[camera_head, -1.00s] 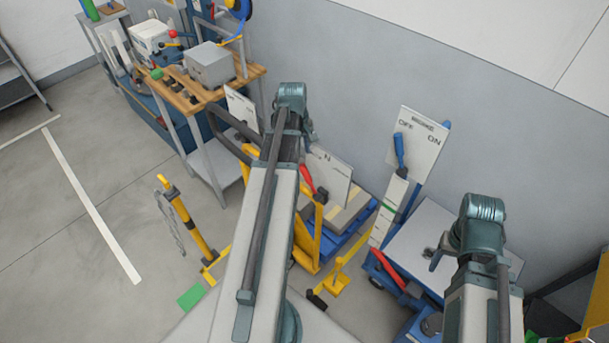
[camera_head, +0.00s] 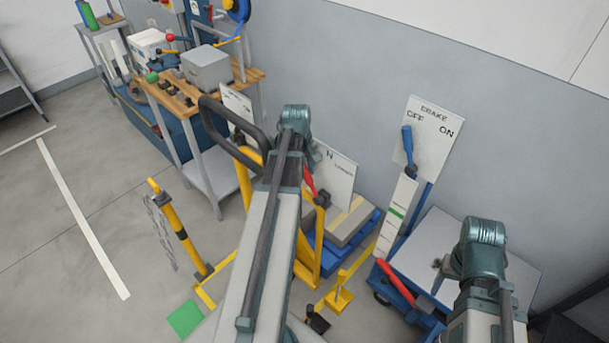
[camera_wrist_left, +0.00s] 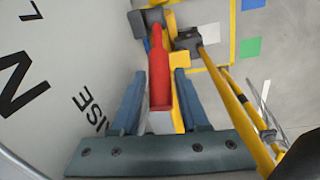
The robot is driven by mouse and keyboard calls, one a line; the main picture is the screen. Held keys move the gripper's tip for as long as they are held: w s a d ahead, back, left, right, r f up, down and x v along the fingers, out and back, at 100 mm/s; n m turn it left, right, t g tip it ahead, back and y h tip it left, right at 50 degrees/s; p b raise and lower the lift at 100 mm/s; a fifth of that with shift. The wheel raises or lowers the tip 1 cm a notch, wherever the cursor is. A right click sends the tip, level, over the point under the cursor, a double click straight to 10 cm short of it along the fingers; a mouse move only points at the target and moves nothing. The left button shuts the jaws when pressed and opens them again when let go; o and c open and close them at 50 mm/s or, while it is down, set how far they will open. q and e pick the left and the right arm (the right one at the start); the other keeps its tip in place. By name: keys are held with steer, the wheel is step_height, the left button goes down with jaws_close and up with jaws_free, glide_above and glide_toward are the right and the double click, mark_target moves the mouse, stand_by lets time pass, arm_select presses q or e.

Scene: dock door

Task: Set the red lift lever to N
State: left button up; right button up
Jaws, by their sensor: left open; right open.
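The red lift lever (camera_head: 309,181) stands on the yellow lift truck, in front of a white plate (camera_head: 336,178) marked N and LOWER. In the left wrist view the red lever (camera_wrist_left: 160,78) lies between the two blue-grey fingers of my open left gripper (camera_wrist_left: 159,74); I cannot tell whether they touch it. That view also shows the plate (camera_wrist_left: 50,70) with a large N and the letters ISE. In the head view my left gripper (camera_head: 302,142) is just above the lever, its fingertips partly hidden. My right gripper (camera_head: 440,282) is open, over the grey-topped blue cart.
The truck's black loop handle (camera_head: 235,112) rises beside my left arm. A brake panel (camera_head: 424,135) with a blue lever stands right. A red-handled lever (camera_head: 398,280) is on the blue cart (camera_head: 475,260).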

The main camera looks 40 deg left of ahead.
arm_select(q)
jaws_close()
stand_by(1.4)
